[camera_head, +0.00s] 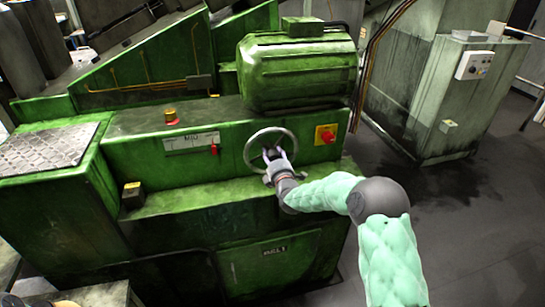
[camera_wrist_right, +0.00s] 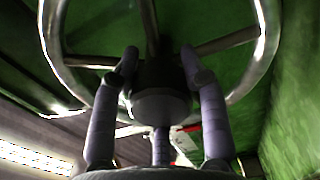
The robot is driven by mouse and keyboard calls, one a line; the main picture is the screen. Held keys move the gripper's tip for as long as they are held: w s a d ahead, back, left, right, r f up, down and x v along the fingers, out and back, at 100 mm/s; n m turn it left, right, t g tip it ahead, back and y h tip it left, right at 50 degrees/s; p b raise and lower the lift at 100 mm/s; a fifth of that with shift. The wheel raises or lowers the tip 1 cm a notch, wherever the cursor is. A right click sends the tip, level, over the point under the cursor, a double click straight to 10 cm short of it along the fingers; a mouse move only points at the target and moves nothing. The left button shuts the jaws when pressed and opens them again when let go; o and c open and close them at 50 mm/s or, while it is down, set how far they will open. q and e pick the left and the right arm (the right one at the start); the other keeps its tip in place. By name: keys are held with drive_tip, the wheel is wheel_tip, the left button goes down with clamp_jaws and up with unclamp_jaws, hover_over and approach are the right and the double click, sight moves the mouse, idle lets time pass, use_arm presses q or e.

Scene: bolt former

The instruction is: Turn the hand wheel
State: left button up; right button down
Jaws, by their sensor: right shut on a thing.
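The metal hand wheel (camera_head: 268,130) is mounted on the front face of the green machine. Its round rim and spokes also show large in the right wrist view (camera_wrist_right: 48,45). My right gripper (camera_head: 274,156) is at the middle of the wheel, inside the rim. In the right wrist view its fingers (camera_wrist_right: 160,62) stand on both sides of the dark central hub (camera_wrist_right: 162,105) and are shut on it. The fingertips lie close to the spokes. The gripper covers part of the wheel's lower middle in the head view. My left gripper is not in view.
A red button on a yellow plate (camera_head: 326,134) sits right of the wheel, and a gauge panel with a red lever (camera_head: 192,142) sits left. A green motor housing (camera_head: 298,72) bulges above. A grey cabinet (camera_head: 440,90) stands at right, with open dark floor (camera_head: 480,210) before it.

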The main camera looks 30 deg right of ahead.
drive_tip(key=shift+f+n, duration=0.15)
drive_tip(key=shift+n, duration=0.35)
drive_tip(key=c, duration=0.6)
unclamp_jaws()
drive_tip(key=shift+d, duration=0.15)
drive_tip(key=shift+c, duration=0.2)
drive_tip(key=v, duration=1.2)
